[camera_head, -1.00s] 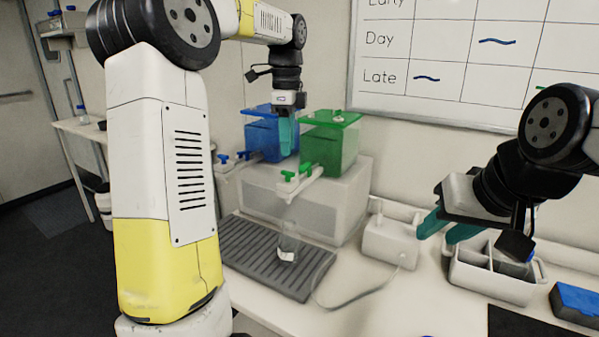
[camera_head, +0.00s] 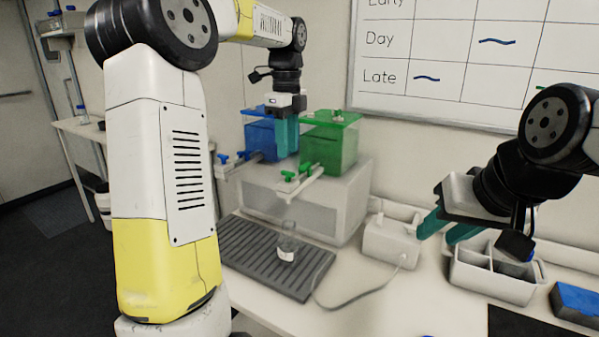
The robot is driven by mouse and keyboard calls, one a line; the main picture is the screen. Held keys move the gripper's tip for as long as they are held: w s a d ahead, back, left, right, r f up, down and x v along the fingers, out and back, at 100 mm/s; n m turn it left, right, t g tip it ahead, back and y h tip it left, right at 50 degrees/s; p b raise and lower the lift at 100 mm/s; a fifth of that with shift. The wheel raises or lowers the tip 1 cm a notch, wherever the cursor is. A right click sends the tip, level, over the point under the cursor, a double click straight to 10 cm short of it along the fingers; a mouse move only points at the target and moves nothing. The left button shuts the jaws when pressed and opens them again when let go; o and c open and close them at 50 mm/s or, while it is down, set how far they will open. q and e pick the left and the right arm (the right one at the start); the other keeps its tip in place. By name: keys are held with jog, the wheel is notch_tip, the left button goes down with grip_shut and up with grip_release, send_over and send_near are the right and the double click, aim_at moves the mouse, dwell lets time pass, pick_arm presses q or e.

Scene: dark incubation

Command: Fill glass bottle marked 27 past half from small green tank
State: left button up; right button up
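A small clear glass bottle (camera_head: 287,249) with a white label stands upright on the dark ribbed tray; the number is too small to read. A green tank (camera_head: 331,143) stands on the pale box behind it. Green taps (camera_head: 289,176) reach forward from the tank's side, above the bottle. My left gripper (camera_head: 287,152) points down in front of the gap between the blue and green tanks, with nothing visible in it; its finger gap is unclear. My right gripper (camera_head: 442,231) is open and empty above the counter at the right.
A blue tank (camera_head: 268,140) with blue taps (camera_head: 222,159) stands left of the green one. The ribbed tray (camera_head: 258,262) lies in front.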

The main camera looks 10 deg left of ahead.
aim_at(288, 172)
pick_arm(q)
jog(key=shift+f, duration=3.75)
jog(key=shift+r, duration=0.1)
jog(key=shift+r, duration=0.2)
jog(key=shift+r, duration=1)
jog(key=shift+c, duration=0.4)
grip_shut()
